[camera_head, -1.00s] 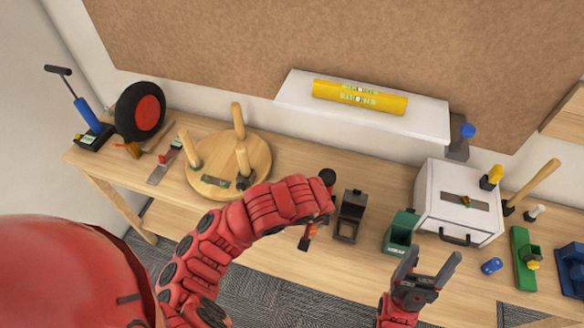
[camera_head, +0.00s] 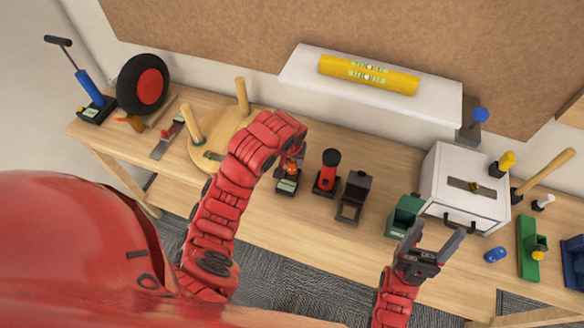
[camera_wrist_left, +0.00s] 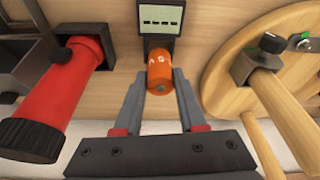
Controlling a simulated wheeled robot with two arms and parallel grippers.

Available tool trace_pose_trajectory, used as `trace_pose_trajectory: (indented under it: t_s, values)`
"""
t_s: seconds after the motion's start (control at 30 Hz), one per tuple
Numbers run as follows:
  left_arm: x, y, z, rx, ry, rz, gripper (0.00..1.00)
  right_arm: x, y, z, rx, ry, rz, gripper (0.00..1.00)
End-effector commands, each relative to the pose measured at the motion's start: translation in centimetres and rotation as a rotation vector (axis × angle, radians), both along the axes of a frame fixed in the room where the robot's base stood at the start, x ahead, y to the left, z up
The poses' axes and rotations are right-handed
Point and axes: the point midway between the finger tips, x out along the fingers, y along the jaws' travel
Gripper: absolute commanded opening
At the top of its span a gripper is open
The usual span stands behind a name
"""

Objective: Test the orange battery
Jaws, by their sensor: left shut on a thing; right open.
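The orange battery (camera_wrist_left: 159,74) is between the fingers of my left gripper (camera_wrist_left: 159,86) in the left wrist view. Its far end is at the lower edge of a black tester with a pale display (camera_wrist_left: 161,17); I cannot tell whether it touches. In the head view the tester (camera_head: 287,187) stands on the bench just below my left gripper (camera_head: 290,167), whose wrist partly hides it. The display shows a row of dashes. My right gripper (camera_head: 428,247) is open and empty in front of the green box.
A red flashlight (camera_head: 328,169) stands in a black base right of the tester. A black holder (camera_head: 353,197), green box (camera_head: 401,219), white box (camera_head: 452,203) and blue cylinder (camera_head: 495,254) are further right. An upturned round stool (camera_head: 207,142) lies left.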

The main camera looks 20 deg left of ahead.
Motion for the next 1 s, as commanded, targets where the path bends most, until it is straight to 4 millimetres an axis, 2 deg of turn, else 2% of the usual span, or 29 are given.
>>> trace_pose_trajectory:
  t_s: [0.1, 0.17, 0.23, 0.6, 0.63, 0.7, 0.77, 1.0]
  values:
    - [-0.1, -0.1, -2.0, -0.002, 0.002, 0.002, 0.00, 0.0, 0.0, -1.1, 0.000, 0.000, 0.000, 0.70]
    - [-0.2, -0.1, -2.1, 0.002, 0.008, -0.001, 0.00, 0.0, 0.0, 0.4, 0.000, 0.001, 0.000, 0.70]
    - [-0.3, 0.0, -2.9, 0.003, 0.008, 0.001, 0.00, 0.0, 0.0, 0.7, 0.000, 0.000, 0.000, 0.70]
    - [-0.1, 0.0, -3.7, 0.001, 0.002, 0.000, 0.00, 0.0, 0.0, 0.0, 0.000, 0.000, 0.000, 0.70]
    - [-0.1, 0.0, -3.6, 0.001, 0.002, 0.000, 0.45, 0.0, 0.0, 0.2, 0.000, 0.000, 0.000, 0.70]
    - [-0.1, 0.0, -3.5, 0.001, 0.002, 0.000, 0.58, 0.0, 0.0, 0.2, 0.000, 0.000, 0.000, 0.70]
    - [-0.1, 0.0, -3.5, 0.001, 0.002, 0.000, 0.69, 0.0, 0.0, 0.2, 0.000, 0.000, 0.000, 0.70]
    - [-0.1, 0.0, -3.5, 0.000, 0.002, 0.001, 0.70, 0.0, 0.0, 0.2, 0.000, 0.000, 0.000, 0.70]
